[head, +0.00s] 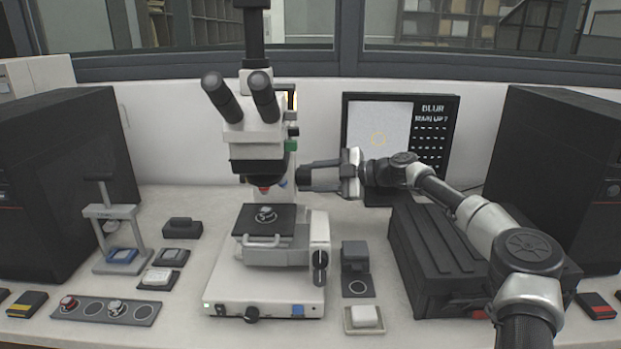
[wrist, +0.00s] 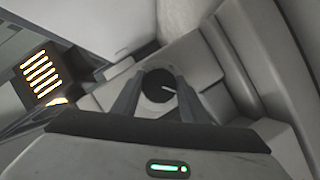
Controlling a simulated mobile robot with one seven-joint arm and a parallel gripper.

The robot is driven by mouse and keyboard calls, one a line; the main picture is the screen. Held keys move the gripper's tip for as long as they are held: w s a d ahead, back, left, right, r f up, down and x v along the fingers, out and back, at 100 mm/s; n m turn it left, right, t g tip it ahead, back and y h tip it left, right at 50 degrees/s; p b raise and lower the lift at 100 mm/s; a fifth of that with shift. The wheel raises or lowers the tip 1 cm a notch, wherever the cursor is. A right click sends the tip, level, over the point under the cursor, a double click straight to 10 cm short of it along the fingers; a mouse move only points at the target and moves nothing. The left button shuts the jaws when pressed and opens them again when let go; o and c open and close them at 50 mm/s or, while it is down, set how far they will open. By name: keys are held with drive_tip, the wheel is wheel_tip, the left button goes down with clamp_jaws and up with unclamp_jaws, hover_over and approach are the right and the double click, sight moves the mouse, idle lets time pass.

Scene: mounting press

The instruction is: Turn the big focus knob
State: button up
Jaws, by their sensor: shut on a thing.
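The white microscope (head: 252,140) stands in the middle of the bench. Its big focus knob (head: 304,176) is a dark round knob on the right side of the body. In the wrist view the knob (wrist: 158,85) shows as a black disc with a white mark pointing right. My gripper (head: 306,177) reaches in from the right, its two fingers on either side of the knob and shut on it. The fingers also show in the wrist view (wrist: 157,92), one at each side of the disc. The far side of the knob is hidden.
A black case (head: 440,255) lies under my arm. The stage (head: 265,219) carries a round sample. A small press (head: 112,225) and a tray (head: 105,310) stand at left.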

drive_tip(key=m+g+p, duration=0.1)
drive_tip(key=m+p, duration=0.2)
drive_tip(key=shift+r+g+h, duration=0.3)
drive_tip(key=shift+r+g, duration=0.05)
drive_tip(key=shift+g, duration=0.05)
drive_tip(key=m+g+p, duration=0.1)
drive_tip(key=p, duration=0.2)
drive_tip(key=shift+f+m+g+p, duration=0.15)
drive_tip(key=shift+m+g+p, duration=0.2)
drive_tip(key=shift+p, duration=0.45)
drive_tip(key=shift+f, duration=0.1)
drive_tip(key=o, duration=1)
drive_tip(key=shift+o, duration=0.2)
